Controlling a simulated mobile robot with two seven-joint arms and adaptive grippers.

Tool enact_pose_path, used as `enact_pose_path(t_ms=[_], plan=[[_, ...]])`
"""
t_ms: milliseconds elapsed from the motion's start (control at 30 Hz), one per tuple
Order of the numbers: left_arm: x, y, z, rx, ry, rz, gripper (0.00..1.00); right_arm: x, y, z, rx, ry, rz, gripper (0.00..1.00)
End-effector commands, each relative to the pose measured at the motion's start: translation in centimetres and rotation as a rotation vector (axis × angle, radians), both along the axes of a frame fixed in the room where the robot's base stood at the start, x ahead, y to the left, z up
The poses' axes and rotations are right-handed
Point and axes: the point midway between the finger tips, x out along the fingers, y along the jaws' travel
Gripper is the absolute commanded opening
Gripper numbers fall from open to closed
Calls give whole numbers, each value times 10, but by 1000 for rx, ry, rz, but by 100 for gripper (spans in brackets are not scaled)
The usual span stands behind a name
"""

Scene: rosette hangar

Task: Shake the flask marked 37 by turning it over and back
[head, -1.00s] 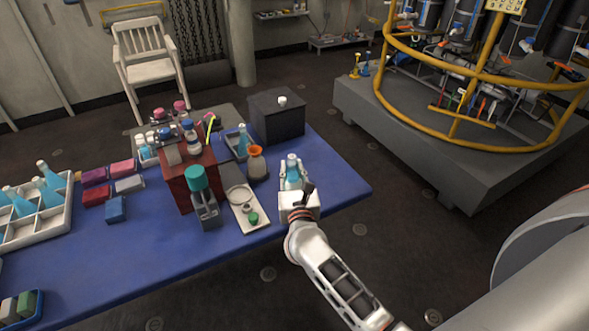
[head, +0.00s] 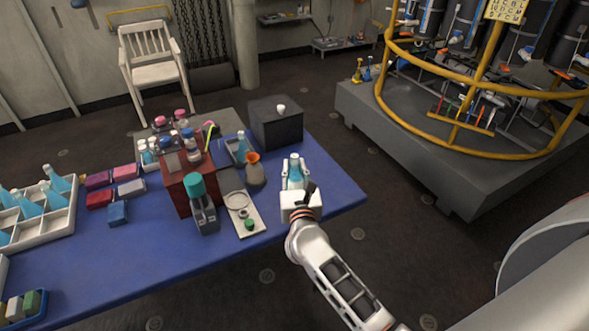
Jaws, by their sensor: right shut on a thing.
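My right gripper (head: 296,186) is shut on a blue flask (head: 295,168) with a white cap, near the right end of the blue table. The flask looks about upright, and the gripper hides its lower part. I cannot read a number on it, and I cannot tell whether its base touches the table. Other blue flasks stand in a white divided crate (head: 75,218) at the left, and one stands in a grey tray (head: 228,146) behind the held flask. My left gripper is not in view.
A red box (head: 181,192) and a dark box (head: 276,126) stand farther back. The blue table (head: 333,193) is clear to the gripper's right.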

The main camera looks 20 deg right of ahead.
Motion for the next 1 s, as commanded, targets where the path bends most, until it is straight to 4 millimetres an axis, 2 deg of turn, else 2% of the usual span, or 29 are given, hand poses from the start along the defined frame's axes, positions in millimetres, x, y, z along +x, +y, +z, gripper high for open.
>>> enact_pose_path(t_ms=[133, 700, 1000], plan=[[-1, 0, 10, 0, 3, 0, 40, 0, 0, 14, 1, -1, 0, 0], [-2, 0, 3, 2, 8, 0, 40, 0, 0, 54, 2, -5, -1, 0], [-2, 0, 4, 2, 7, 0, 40, 0, 0, 61, -1, -2, 0, 0]])
